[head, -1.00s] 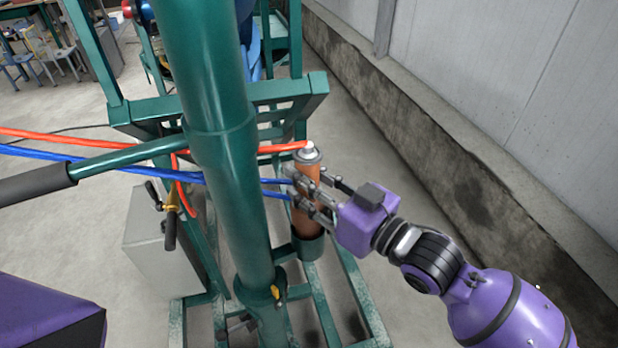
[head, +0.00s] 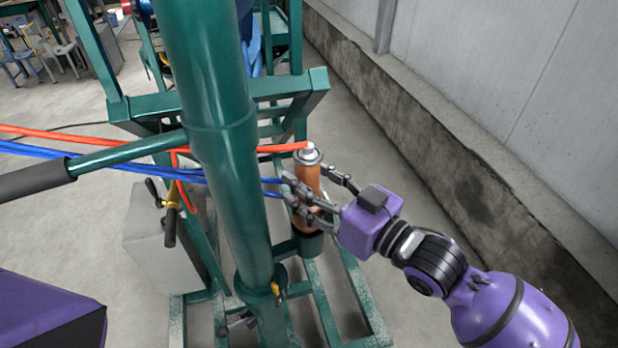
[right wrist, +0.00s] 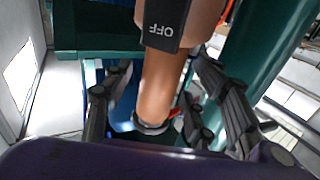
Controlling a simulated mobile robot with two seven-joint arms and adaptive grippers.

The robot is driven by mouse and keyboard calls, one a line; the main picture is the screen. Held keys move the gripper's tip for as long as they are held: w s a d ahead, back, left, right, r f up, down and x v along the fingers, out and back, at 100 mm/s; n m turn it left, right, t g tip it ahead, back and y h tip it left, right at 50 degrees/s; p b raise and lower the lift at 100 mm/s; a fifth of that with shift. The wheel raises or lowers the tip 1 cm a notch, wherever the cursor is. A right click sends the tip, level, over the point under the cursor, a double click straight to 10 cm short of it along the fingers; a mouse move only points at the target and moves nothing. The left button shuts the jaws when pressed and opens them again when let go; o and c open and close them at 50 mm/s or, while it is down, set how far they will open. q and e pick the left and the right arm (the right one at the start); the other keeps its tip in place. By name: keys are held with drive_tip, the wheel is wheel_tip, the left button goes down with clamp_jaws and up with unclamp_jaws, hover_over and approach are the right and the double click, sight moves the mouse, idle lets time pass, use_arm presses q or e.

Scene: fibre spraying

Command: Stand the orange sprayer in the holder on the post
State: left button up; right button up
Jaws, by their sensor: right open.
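The orange sprayer (head: 306,180) stands upright with its lower end in the green cup-like holder (head: 309,244) on the side of the green post (head: 228,150). In the right wrist view the sprayer (right wrist: 160,85) lies between the spread fingers (right wrist: 165,115), with a gap on the left; contact on the right is hard to tell. A dark label reading OFF crosses its view. My left gripper is not in view.
Red (head: 60,136) and blue hoses (head: 110,171) run behind the post, close to the sprayer. A green frame (head: 290,92) stands behind. A grey box (head: 150,240) is at left. The concrete wall (head: 450,170) bounds the right, with bare floor before it.

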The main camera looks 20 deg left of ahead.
drive_tip(key=v, duration=1.1)
drive_tip(key=shift+s+d+r, duration=0.15)
drive_tip(key=shift+d+r, duration=0.05)
